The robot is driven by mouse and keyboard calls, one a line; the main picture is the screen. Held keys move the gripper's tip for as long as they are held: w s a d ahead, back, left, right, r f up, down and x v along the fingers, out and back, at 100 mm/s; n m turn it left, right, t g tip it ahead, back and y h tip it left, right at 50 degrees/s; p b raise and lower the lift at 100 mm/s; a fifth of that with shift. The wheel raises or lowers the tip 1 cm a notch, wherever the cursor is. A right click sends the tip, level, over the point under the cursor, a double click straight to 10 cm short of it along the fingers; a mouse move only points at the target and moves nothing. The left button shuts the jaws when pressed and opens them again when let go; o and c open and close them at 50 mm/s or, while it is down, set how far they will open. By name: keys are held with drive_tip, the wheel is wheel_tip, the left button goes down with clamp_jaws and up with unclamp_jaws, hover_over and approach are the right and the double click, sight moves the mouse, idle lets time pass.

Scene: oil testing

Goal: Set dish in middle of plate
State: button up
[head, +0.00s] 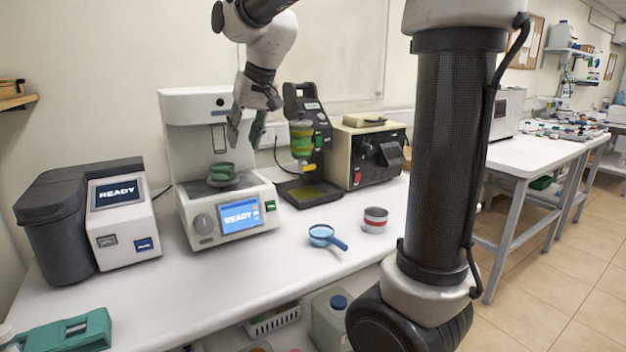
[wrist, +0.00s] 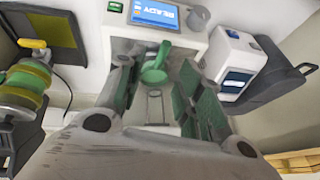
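A small green dish (head: 222,171) sits on the round plate (head: 226,182) of a white machine with a lit READY screen. In the wrist view the dish (wrist: 154,76) looks round with a short handle or spout, and shows beyond and between my fingers. My gripper (head: 246,140) is open, with green pads on the inner sides of its fingers, and holds nothing. It hangs in front of the machine's upper part, above and a little right of the dish, apart from it. In the wrist view the gripper (wrist: 158,92) points toward the machine. I cannot tell whether the dish is exactly centred on the plate.
A black stand (head: 308,135) with green and yellow parts stands right of the machine, close to my gripper. A grey analyser (head: 125,215) stands to its left. A blue handled dish (head: 321,234) and a red-banded tin (head: 375,220) lie on the white bench (head: 270,265).

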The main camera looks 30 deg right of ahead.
drive_tip(key=s+d+f, duration=0.3)
drive_tip(key=s, duration=0.6)
drive_tip(key=s+d+f+h, duration=0.1)
drive_tip(key=s+d+f, duration=0.2)
drive_tip(key=s, duration=0.6)
drive_tip(key=s+d+f+h, duration=0.1)
drive_tip(key=s+d, duration=0.3)
drive_tip(key=s, duration=0.5)
drive_tip(key=shift+s+d+f+n, duration=0.3)
drive_tip(key=shift+d+f, duration=0.1)
drive_tip(key=shift+f, duration=0.5)
drive_tip(key=shift+w, duration=0.1)
